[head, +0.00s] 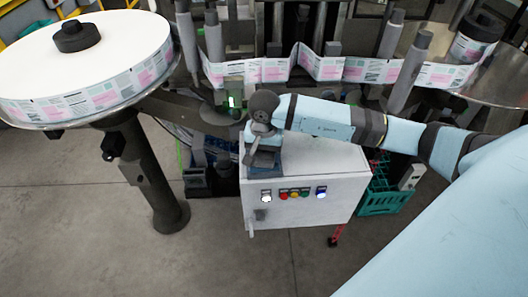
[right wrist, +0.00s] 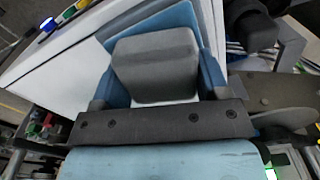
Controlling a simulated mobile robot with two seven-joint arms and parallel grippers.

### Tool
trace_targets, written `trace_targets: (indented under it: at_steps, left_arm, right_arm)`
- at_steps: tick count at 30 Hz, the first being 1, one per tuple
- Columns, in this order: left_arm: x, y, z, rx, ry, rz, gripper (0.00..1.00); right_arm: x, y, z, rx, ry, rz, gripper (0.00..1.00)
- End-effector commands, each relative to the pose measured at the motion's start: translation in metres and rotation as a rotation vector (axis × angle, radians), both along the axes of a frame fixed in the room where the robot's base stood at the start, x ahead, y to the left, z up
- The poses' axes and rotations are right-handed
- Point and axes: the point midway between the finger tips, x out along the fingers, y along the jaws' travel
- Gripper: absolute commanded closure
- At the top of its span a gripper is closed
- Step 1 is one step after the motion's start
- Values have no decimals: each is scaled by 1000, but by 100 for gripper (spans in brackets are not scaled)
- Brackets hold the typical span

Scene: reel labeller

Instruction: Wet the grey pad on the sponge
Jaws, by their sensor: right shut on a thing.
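My right gripper (head: 262,158) reaches in from the right over the left end of the white control box's top. In the right wrist view its two blue fingers (right wrist: 157,85) are shut on the grey pad (right wrist: 155,62), a rounded block. A flat blue piece (right wrist: 185,15), which looks like the sponge, lies right behind the pad on the box top. My left gripper is not in view.
The white control box (head: 310,215) has coloured buttons on its front. A large label reel (head: 85,75) stands at the left, and a printed label web (head: 330,66) runs across the back. A green crate (head: 385,200) sits on the floor at right. The front floor is clear.

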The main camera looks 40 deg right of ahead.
Motion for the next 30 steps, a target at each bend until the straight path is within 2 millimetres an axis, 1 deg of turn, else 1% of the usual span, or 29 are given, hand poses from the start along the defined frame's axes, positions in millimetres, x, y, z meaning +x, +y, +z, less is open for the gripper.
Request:
trace_targets:
  at_steps: [1, 5, 24, 27, 30]
  left_arm:
    - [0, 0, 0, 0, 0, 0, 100]
    - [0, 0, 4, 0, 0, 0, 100]
    - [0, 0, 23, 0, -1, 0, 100]
    - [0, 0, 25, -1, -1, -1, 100]
    - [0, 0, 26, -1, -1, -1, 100]
  right_arm:
    - [-2, 0, -2, -1, 7, 1, 50]
    - [-1, 0, 6, -2, 5, 1, 50]
    - [0, 0, 60, -1, -1, 1, 50]
    - [0, 0, 67, -1, 1, 1, 50]
    - [-1, 0, 70, 0, 1, 1, 50]
